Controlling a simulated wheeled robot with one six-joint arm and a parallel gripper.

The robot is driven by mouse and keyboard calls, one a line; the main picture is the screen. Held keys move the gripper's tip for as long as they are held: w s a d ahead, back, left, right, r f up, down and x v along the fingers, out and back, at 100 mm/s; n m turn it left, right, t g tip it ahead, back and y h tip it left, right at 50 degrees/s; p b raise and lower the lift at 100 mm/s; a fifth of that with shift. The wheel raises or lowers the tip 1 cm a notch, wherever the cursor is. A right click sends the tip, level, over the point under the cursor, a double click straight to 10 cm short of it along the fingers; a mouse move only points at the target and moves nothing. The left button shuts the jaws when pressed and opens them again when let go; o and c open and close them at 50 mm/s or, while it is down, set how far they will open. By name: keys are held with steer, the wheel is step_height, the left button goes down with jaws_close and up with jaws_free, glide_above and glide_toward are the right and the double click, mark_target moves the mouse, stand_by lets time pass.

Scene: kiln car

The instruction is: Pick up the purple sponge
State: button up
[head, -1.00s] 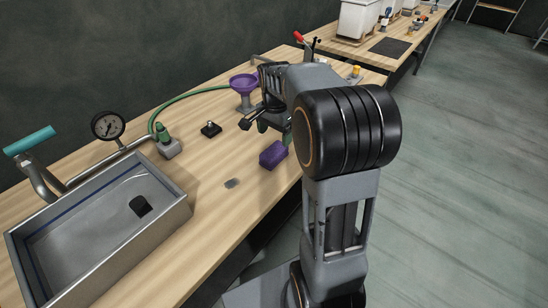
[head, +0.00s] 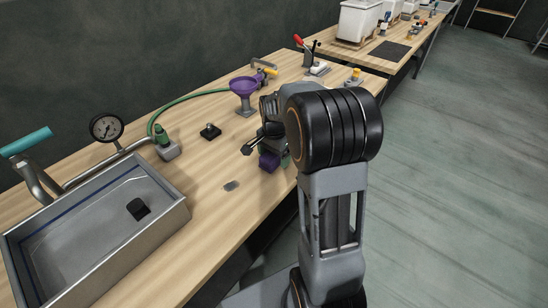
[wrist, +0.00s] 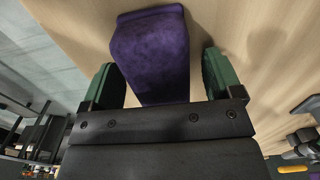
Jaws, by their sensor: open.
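The purple sponge (head: 269,161) is a small block on the wooden bench near its front edge. In the head view my gripper (head: 262,146) is at the sponge and hides part of it. In the wrist view the sponge (wrist: 153,55) lies ahead and between the two green fingertips of my gripper (wrist: 163,82), with a gap visible at the right finger and little or no gap at the left. The jaws are open. I cannot tell how far the fingertips are above the bench.
A metal sink (head: 165,213) with a tap and gauge (head: 107,128) is at the left. A purple funnel (head: 244,87) on a stand, a small black knobbed block (head: 210,132) and a green hose (head: 190,98) are behind the sponge. The bench left of the sponge is mostly clear.

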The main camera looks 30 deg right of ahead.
steer(key=c, duration=1)
steer(key=shift+r, duration=0.1)
steer(key=shift+r, duration=0.5)
step_height(320, 180, up, 2)
steer(key=shift+r+p, duration=0.25)
steer(key=shift+p, duration=0.05)
steer(key=s+r, duration=0.3)
steer(key=s, duration=0.1)
steer(key=s+d+r, duration=0.1)
steer(key=s+r, duration=0.2)
steer(key=s, duration=0.2)
steer(key=s+d+r, duration=0.1)
steer(key=s+r, duration=0.2)
steer(key=s, duration=0.1)
steer(key=shift+s+d+r+p, duration=0.2)
steer(key=shift+s+p, duration=0.15)
steer(key=shift+s, duration=0.05)
